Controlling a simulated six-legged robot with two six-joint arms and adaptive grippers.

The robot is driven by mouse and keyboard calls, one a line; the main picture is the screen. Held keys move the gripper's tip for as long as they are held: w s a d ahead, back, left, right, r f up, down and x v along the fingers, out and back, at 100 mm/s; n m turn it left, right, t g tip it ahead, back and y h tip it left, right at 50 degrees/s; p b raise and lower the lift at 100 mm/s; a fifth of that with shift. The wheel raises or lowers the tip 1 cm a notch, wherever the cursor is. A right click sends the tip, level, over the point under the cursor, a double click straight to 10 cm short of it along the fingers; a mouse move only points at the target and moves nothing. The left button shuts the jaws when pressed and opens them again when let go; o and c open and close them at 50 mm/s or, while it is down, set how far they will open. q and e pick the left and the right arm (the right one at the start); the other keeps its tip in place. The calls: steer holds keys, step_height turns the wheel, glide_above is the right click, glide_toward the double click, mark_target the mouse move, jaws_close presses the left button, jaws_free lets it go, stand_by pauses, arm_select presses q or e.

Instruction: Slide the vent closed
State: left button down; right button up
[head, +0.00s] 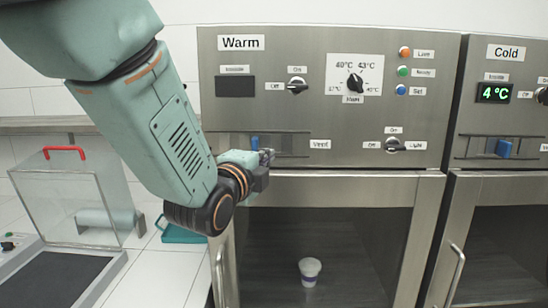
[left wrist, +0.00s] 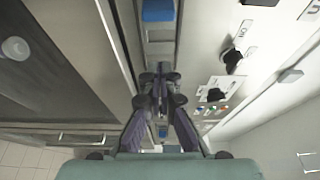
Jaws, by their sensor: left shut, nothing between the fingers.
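The Warm unit's vent (head: 290,143) is a recessed horizontal slot in the steel panel, with a blue slider handle (head: 255,142) near its middle. My left gripper (head: 268,156) is shut and empty, just in front of and slightly right of this handle, partly covering the slot. In the left wrist view the closed fingertips (left wrist: 158,72) lie along the slot, and the blue handle (left wrist: 158,10) shows at the top edge, apart from them in the picture. I cannot tell whether the finger sides touch it. My right gripper is not in view.
The Cold unit at right has its own vent with a blue handle (head: 504,149). Knobs and buttons (head: 403,71) sit above the Warm vent. Below it is a glass door with a white cup (head: 310,271) behind. A clear box with a red handle (head: 64,152) stands left.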

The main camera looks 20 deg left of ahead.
arm_select(q)
steer(key=s+a+f+n+g+b, duration=0.1)
steer(key=s+f+n+g+b, duration=0.3)
steer(key=f, duration=0.8)
steer(key=s+f+n+g+y+b, duration=0.15)
steer(key=s+f+n, duration=0.45)
steer(key=f, duration=0.6)
steer(key=s+a+f+n+g+b, duration=0.15)
steer(key=s+f+n+g, duration=0.35)
steer(key=f, duration=0.8)
steer(key=s+f+n+g+b, duration=0.4)
steer(key=s+f+g+b, duration=0.3)
steer(key=s+f, duration=2)
steer(key=f+b, duration=0.1)
steer(key=b, duration=0.2)
steer(key=shift+a+f, duration=0.15)
steer(key=shift+f, duration=0.25)
